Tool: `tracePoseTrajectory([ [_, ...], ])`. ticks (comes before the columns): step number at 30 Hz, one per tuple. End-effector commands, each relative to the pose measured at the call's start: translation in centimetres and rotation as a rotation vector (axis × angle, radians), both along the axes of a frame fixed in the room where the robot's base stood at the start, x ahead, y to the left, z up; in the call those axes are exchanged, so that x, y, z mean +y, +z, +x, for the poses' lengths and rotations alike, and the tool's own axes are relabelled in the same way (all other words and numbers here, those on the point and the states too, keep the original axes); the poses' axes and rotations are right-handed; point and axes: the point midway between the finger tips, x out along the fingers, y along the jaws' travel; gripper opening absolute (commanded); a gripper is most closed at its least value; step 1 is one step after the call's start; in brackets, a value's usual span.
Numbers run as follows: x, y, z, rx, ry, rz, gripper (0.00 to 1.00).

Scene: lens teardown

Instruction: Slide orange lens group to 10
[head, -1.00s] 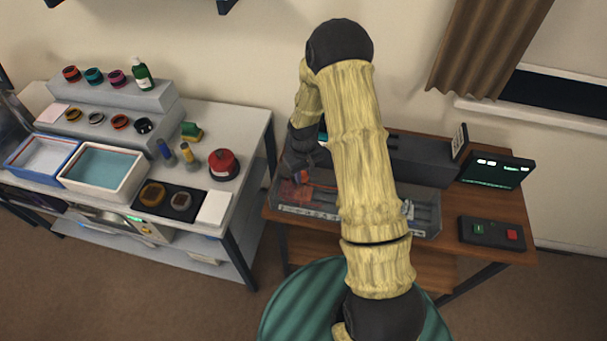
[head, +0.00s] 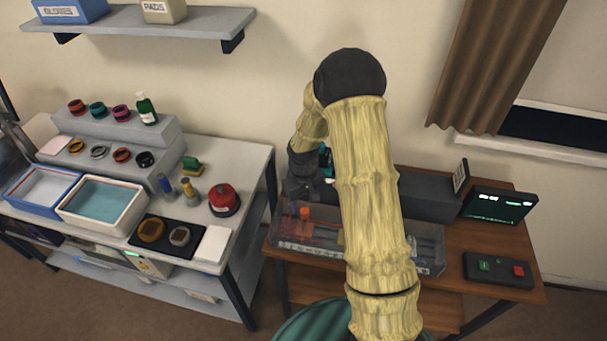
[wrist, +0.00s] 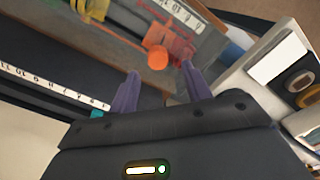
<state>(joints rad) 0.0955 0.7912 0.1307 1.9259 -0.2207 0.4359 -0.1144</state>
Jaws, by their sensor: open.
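The orange lens group (head: 304,213) stands at the left end of a clear-walled rail tray (head: 437,262) on the wooden bench. In the wrist view its round orange knob (wrist: 158,57) faces me, with a reddish-orange body behind it, near the low end of a white number scale (wrist: 181,14). My gripper (head: 301,196) is above this group. In the wrist view my gripper (wrist: 158,78) has its purple fingers spread, with the knob just beyond the fingertips and nothing held. A yellow part (wrist: 92,9) is farther along the rail. My arm hides the middle of the tray.
A second number scale (wrist: 45,85) runs along a dark box (head: 425,198) behind the tray. A screen (head: 499,214) and a button box (head: 497,269) stand at the bench's right. A grey worktable with a red jar (head: 224,199) is at the left, across a gap.

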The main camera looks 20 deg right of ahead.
Motion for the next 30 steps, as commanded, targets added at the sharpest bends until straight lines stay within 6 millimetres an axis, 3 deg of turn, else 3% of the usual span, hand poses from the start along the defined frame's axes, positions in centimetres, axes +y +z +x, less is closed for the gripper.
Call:
tracePoseTrajectory([
  [18, 0.0, 11.5, 0.1, -0.005, -0.001, 0.001, 0.49],
  [23, 0.0, 12.9, 0.0, -0.003, 0.000, 0.001, 0.49],
  [30, 0.1, 13.1, 0.0, -0.001, 0.001, 0.001, 0.49],
])
